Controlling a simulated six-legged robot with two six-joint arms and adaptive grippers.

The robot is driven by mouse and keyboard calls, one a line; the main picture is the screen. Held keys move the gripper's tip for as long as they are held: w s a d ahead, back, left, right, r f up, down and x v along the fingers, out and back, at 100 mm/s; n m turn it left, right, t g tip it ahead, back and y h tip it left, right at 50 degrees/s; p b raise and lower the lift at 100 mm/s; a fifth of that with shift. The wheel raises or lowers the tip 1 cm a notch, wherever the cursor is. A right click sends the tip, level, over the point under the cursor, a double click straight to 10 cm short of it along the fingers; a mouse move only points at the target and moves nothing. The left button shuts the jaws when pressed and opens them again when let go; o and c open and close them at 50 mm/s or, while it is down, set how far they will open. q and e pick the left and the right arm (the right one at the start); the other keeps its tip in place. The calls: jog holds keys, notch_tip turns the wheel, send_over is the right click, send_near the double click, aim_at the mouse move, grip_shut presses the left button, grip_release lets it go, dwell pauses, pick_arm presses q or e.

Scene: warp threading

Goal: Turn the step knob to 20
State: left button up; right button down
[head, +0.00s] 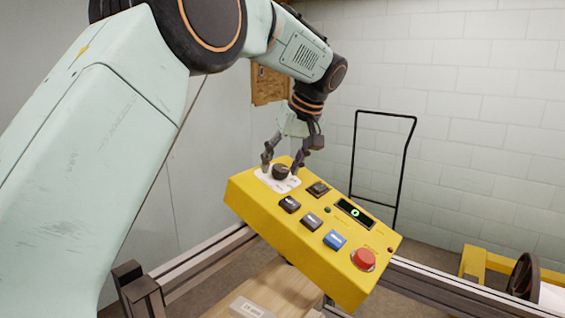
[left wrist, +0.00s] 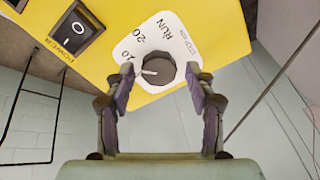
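The step knob (head: 280,171) is a dark round knob on a white dial plate (head: 266,181) at the far left corner of the yellow control box (head: 300,240). In the left wrist view the knob (left wrist: 160,68) has a white pointer mark facing left, close to the 10 label; the 20 and RUN labels (left wrist: 165,28) lie further around the dial. My left gripper (head: 283,162) is over the knob. In the left wrist view its fingers (left wrist: 160,72) are open, one on each side of the knob, with gaps visible. My right gripper is not in view.
The box also carries dark buttons (head: 289,204), a blue button (head: 334,240), a red mushroom button (head: 363,260) and a small display (head: 354,213) with a green mark. A power rocker switch (left wrist: 75,30) is near the knob.

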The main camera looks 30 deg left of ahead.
pick_arm(q)
jog(key=shift+d, duration=0.25)
jog(key=c, duration=0.6)
jog(key=shift+a, duration=0.1)
jog(key=c, duration=0.4)
jog(key=shift+r, duration=0.1)
jog(key=shift+r+m+p, duration=0.1)
jog(key=shift+m+p, duration=0.6)
jog(key=shift+p, duration=0.35)
jog(key=shift+m+p, duration=0.65)
jog(key=shift+m, duration=0.95)
jog(key=shift+m+h, duration=0.3)
jog(key=shift+m, duration=1.7)
